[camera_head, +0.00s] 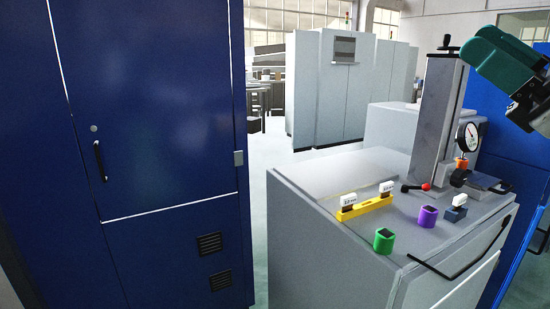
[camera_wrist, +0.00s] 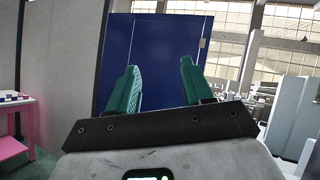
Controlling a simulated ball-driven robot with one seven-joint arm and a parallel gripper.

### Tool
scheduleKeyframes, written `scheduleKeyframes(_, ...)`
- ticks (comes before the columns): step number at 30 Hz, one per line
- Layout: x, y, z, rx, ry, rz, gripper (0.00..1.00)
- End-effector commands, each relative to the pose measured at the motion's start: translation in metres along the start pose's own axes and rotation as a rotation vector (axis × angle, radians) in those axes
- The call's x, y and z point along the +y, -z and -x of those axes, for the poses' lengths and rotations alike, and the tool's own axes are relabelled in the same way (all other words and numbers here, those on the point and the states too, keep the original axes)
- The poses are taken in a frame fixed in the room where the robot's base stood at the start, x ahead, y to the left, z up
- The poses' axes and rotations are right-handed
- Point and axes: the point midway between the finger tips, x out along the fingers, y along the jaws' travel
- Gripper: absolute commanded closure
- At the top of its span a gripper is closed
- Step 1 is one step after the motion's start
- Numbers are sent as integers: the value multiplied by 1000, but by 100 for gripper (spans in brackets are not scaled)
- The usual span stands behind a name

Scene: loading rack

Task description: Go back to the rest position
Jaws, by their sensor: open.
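My gripper (camera_wrist: 160,78) is open and empty in the wrist view, with two teal fingers held apart. Beyond the fingers stands a large dark blue cabinet. In the head view my gripper (camera_head: 486,50) is raised at the upper right, its teal fingers pointing left. It is up beside the top of the gauge stand (camera_head: 438,115) in the picture; I cannot tell the gap in depth. Nothing is between the fingers.
A grey cabinet (camera_head: 330,235) carries a yellow holder (camera_head: 364,207) with two white-labelled blocks, a green piece (camera_head: 384,241), a purple piece (camera_head: 428,216) and a dark blue block (camera_head: 456,209). The blue cabinet (camera_head: 150,160) fills the left. Floor shows between the two cabinets.

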Motion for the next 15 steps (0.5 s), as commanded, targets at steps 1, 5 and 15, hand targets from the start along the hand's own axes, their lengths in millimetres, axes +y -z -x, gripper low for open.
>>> scheduleKeyframes(1, -9, -4, 2, -92, 83, -134, 49)
scheduleKeyframes(5, -42, 2, 22, -293, 299, -487, 49)
scheduleKeyframes(15, -67, 154, 131, -662, 898, -1423, 49)
